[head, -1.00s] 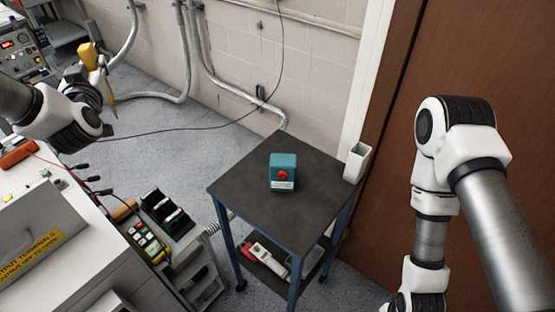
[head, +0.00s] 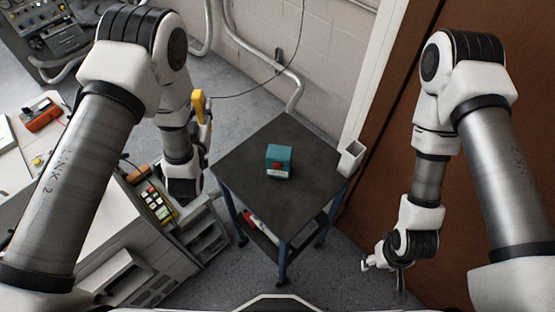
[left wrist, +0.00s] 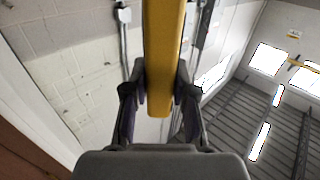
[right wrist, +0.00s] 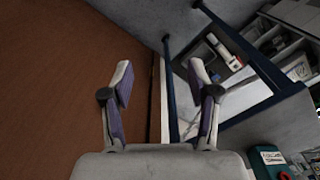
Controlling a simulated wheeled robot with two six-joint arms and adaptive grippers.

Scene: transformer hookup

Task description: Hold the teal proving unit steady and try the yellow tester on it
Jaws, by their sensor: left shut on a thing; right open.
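The teal proving unit (head: 279,157), with a red button and a white label, stands on the dark top of a small cart. It also shows at the lower right edge of the right wrist view (right wrist: 270,160). The yellow tester (head: 199,107) is held up left of the cart. My left gripper (left wrist: 160,85) is shut on the tester's yellow body; in the head view my left arm partly hides that gripper. My right gripper (right wrist: 160,82) is open and empty. It hangs right of the cart, below its top (head: 371,264), apart from the proving unit.
A red and white tool (right wrist: 226,52) lies on the lower shelf. A brown door stands right, a bench with an orange meter (head: 43,115) left.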

